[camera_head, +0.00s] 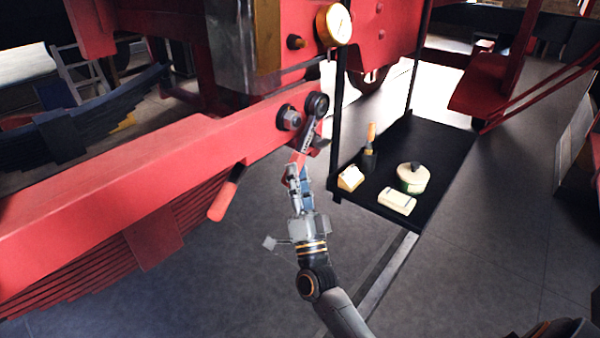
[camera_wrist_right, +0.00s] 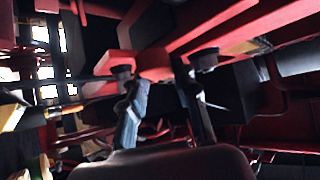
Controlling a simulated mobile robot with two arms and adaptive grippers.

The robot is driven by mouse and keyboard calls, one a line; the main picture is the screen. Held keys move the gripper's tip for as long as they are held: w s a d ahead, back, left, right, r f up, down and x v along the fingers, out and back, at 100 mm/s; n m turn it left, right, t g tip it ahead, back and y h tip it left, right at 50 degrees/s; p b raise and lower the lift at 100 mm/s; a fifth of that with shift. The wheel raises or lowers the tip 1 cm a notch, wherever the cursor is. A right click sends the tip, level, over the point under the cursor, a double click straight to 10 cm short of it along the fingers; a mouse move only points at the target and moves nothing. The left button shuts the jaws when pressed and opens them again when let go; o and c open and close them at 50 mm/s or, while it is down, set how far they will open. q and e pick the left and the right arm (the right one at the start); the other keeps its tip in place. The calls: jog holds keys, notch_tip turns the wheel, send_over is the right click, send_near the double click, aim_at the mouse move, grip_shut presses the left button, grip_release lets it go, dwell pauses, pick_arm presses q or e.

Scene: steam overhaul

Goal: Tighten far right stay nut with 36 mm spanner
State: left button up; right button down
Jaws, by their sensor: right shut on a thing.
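My right gripper (camera_head: 295,175) is shut on the spanner (camera_head: 309,135), at its red lower part below the red beam (camera_head: 150,172). The spanner stands steeply, its dark round head (camera_head: 316,104) at the beam's right end. A grey hex nut (camera_head: 289,118) shows on the beam just left of that head. Any nut behind the head is hidden, and I cannot tell whether the head is seated on one. The right wrist view shows the gripper fingers (camera_wrist_right: 165,112) against dark, red parts; the spanner is not clear there. My left gripper is out of view.
A black tray (camera_head: 440,150) hangs to the right, holding a round tin (camera_head: 413,178), small pale blocks and an orange-handled tool (camera_head: 371,140). A red-handled piece (camera_head: 228,192) juts below the beam. A brass gauge (camera_head: 334,25) is above. Open floor lies below.

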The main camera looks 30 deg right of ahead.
jog(key=m+p, duration=0.1)
jog(key=a+r+g+h+p, duration=0.1)
jog(key=p, duration=0.1)
jog(key=shift+s+r+m, duration=0.2)
jog(key=shift+r+m, duration=0.05)
jog(key=shift+m, duration=0.15)
jog(key=shift+s+a+m+p, duration=0.1)
jog(key=shift+a+m+p, duration=0.15)
jog(key=shift+p, duration=0.35)
jog(key=m+g+p, duration=0.1)
jog(key=p, duration=0.1)
jog(key=a+r+m+h+p, duration=0.1)
jog(key=p, duration=0.1)
jog(key=shift+s+a+r+g, duration=0.1)
jog(key=shift+s+r+g, duration=0.15)
jog(key=shift+g, duration=0.15)
